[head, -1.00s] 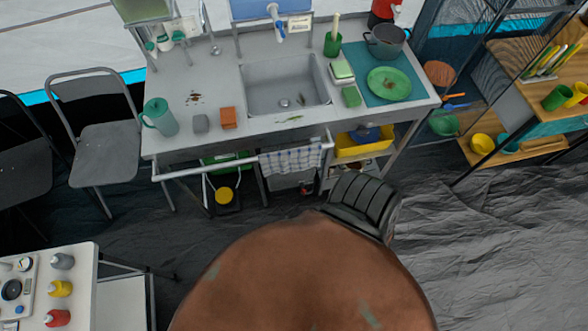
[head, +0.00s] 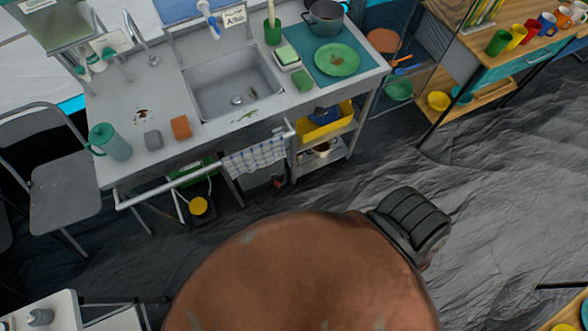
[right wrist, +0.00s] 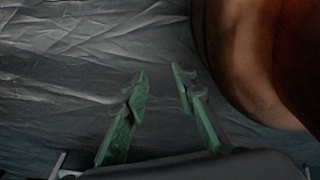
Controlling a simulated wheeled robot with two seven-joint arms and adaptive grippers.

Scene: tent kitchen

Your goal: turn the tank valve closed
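No tank valve can be made out with certainty. Under the sink counter, in the head view, a dark container with a round yellow cap (head: 199,205) stands on the floor. To its right, below the towel, a grey box sits in shadow with a small red part (head: 280,182) at its side; I cannot tell whether this is the valve. My right gripper (right wrist: 160,82) shows in the right wrist view with its two green fingers apart and nothing between them, over the grey floor sheet. Neither gripper shows in the head view.
The sink counter (head: 185,148) has a front rail with a checked towel (head: 255,157) hanging from it. A folding chair (head: 65,190) stands at the left. A wooden shelf (head: 470,75) stands at the right. The wrinkled floor sheet (head: 490,210) is clear between counter and shelf.

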